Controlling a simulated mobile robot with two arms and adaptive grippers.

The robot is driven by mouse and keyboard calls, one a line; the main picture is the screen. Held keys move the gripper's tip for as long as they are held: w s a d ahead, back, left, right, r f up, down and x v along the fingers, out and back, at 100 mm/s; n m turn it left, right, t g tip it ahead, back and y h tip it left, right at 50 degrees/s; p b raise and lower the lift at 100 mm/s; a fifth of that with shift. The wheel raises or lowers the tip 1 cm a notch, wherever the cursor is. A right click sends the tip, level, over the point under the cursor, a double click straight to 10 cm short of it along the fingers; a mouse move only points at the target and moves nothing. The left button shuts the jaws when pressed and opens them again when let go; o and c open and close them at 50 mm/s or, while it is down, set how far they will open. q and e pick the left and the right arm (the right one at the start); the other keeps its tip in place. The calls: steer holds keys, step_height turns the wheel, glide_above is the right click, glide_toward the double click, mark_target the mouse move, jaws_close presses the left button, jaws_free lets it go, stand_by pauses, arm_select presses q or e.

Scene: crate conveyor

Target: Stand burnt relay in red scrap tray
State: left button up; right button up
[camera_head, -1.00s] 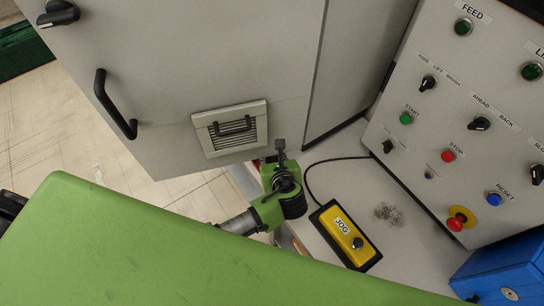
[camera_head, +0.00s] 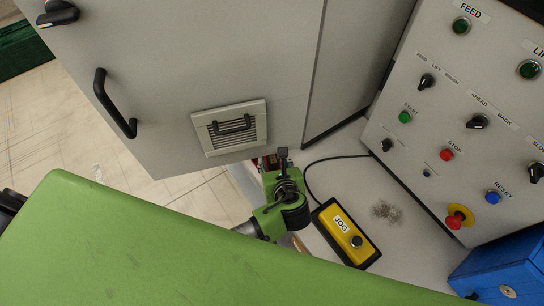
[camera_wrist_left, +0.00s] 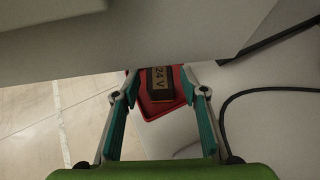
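My left gripper (camera_wrist_left: 158,76) is open, its two teal-padded fingers apart on either side of a dark relay with a tan "24 V" label (camera_wrist_left: 160,78). Red shows between the relay and each finger, so neither pad visibly touches it. The relay is in the red tray (camera_wrist_left: 155,111), label towards the wrist camera; I cannot tell whether it stands or lies. In the head view the left wrist (camera_head: 284,190) is over the bench's left edge, and only a sliver of red (camera_head: 259,164) shows beside it. The right gripper is not in view.
A grey cabinet with a vent (camera_head: 230,127) stands close behind the left gripper. A yellow JOG box (camera_head: 343,232) with a black cable lies right of it. Metal shavings (camera_head: 387,212), a control panel (camera_head: 410,160) and a blue box (camera_head: 505,268) are further right.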

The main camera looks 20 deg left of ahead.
arm_select(q)
steer(key=v, duration=0.9)
steer(key=shift+f, duration=0.15)
